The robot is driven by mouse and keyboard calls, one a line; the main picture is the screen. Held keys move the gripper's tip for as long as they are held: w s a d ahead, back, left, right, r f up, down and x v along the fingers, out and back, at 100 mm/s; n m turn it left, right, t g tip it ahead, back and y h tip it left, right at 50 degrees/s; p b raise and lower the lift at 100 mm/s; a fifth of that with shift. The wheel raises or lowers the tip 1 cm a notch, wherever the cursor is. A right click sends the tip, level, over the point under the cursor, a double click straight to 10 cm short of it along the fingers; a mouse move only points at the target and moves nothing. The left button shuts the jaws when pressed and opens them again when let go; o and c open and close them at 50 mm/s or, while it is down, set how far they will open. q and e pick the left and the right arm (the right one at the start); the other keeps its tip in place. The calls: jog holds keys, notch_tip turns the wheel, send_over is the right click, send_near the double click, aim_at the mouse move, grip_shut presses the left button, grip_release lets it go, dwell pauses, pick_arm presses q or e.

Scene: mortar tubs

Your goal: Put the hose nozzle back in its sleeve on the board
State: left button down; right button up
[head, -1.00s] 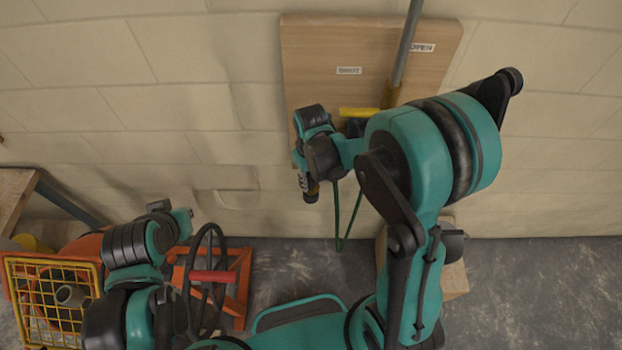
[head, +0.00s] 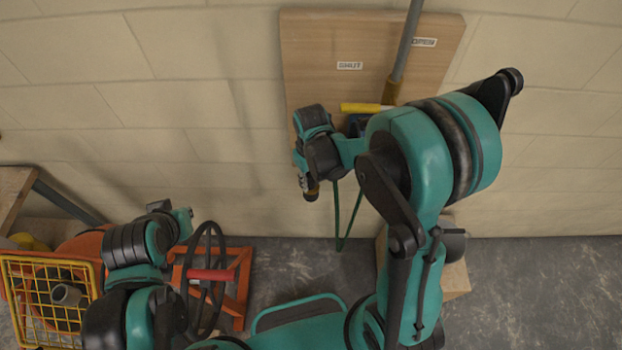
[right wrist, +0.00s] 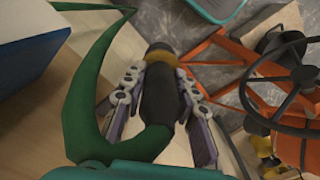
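The wooden board (head: 330,45) stands against the wall. It carries two small white labels, a grey pipe (head: 405,45) and a yellow handle (head: 366,107). My right gripper (head: 308,186) is in front of the board's lower left edge, pointing down. In the right wrist view its fingers (right wrist: 163,100) lie on both sides of the black nozzle (right wrist: 159,95), which has a brass-coloured ring. The nozzle (head: 311,194) hangs clear of the floor. The green hose (right wrist: 85,95) curls to it. I cannot make out the sleeve; my right arm hides part of the board. My left gripper (head: 182,216) is low at left, its fingers unclear.
A yellow wire basket (head: 50,300) and an orange frame (head: 238,290) with a black wheel stand at lower left. The green hose (head: 338,225) hangs in a loop below the board. A blue and white block (right wrist: 30,45) shows in the right wrist view. Grey floor is open at right.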

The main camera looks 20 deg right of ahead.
jog(key=o, duration=0.4)
jog(key=shift+c, duration=0.2)
jog(key=shift+r, duration=0.15)
notch_tip(320, 180, up, 12)
jog(key=shift+f, duration=0.1)
dwell(0.4)
jog(key=shift+s+d+f+b, duration=0.15)
jog(key=shift+s+f+b, duration=0.1)
jog(key=shift+b, duration=0.15)
jog(key=s+d+f+m+t+b, duration=0.4)
jog(key=s+f+t+b, duration=0.3)
jog(key=b, duration=0.6)
notch_tip(320, 180, down, 3)
jog(key=s, duration=0.2)
jog(key=shift+s+d, duration=0.2)
jog(key=shift+s, duration=0.15)
